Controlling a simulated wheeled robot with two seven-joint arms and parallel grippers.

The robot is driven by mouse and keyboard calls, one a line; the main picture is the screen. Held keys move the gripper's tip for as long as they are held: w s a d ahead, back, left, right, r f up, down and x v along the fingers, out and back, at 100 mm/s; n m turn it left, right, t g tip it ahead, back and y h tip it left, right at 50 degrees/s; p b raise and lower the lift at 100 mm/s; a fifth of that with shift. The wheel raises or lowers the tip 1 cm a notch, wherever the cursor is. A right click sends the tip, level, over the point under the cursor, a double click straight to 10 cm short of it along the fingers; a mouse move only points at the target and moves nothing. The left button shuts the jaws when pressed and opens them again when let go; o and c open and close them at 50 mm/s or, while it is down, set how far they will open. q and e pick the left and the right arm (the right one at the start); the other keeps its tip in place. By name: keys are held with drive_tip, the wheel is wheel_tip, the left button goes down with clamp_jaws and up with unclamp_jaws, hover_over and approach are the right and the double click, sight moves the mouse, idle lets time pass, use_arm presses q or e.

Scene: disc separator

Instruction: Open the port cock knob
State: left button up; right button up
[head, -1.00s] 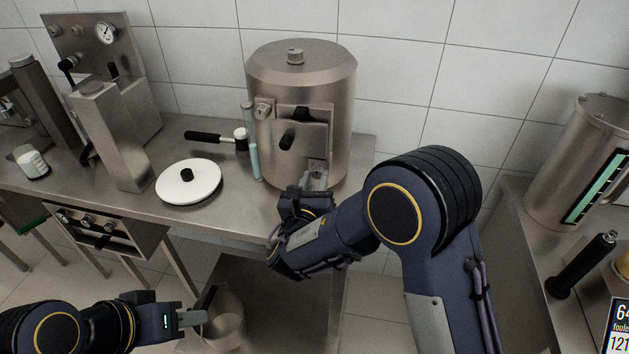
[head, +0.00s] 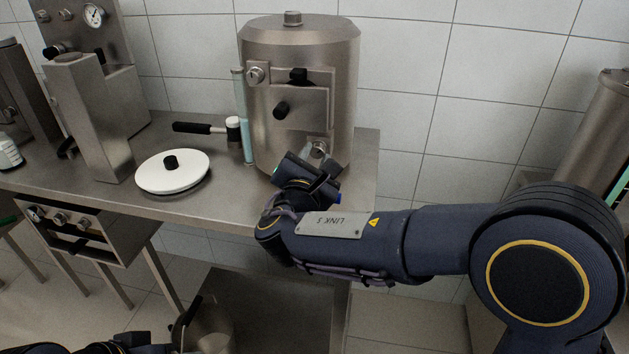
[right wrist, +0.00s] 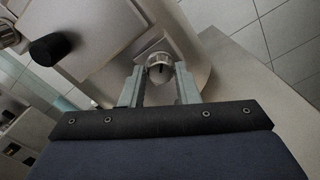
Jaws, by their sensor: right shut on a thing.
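The port cock knob (head: 319,148) is a small round metal knob low on the front of the steel separator drum (head: 335,85). It also shows in the right wrist view (right wrist: 160,68), between the two fingers. My right gripper (right wrist: 160,78) is shut on this knob, one finger on each side. In the head view my right gripper (head: 321,163) reaches the knob from the front and below, and its wrist hides part of the drum's lower front. Only a sliver of my left arm shows at the bottom left edge of the head view; its jaws are out of frame.
A black knob (head: 282,110) sits on the drum's front plate, above the port cock. A sight tube (head: 247,140) stands at the drum's left. A white lid (head: 172,182) and a black-handled tool (head: 192,128) are on the steel counter (head: 105,195). A bucket (head: 215,343) stands below.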

drive_tip(key=m+b, duration=0.2)
drive_tip(key=b, duration=0.1)
drive_tip(key=m+b, duration=0.3)
drive_tip(key=b, duration=0.1)
drive_tip(key=m+b, duration=0.2)
drive_tip(key=b, duration=0.2)
drive_tip(key=shift+f+m, duration=0.3)
drive_tip(key=shift+m, duration=0.1)
drive_tip(key=shift+d+r+m+b, duration=0.1)
drive_tip(key=shift+r+m+b, duration=0.05)
drive_tip(key=shift+m+b, duration=0.85)
drive_tip(key=o, duration=1)
drive_tip(key=shift+c, duration=0.2)
drive_tip(key=s+a, duration=0.1)
drive_tip(key=s, duration=0.6)
drive_tip(key=shift+s+a, duration=0.3)
drive_tip(key=shift+s, duration=0.05)
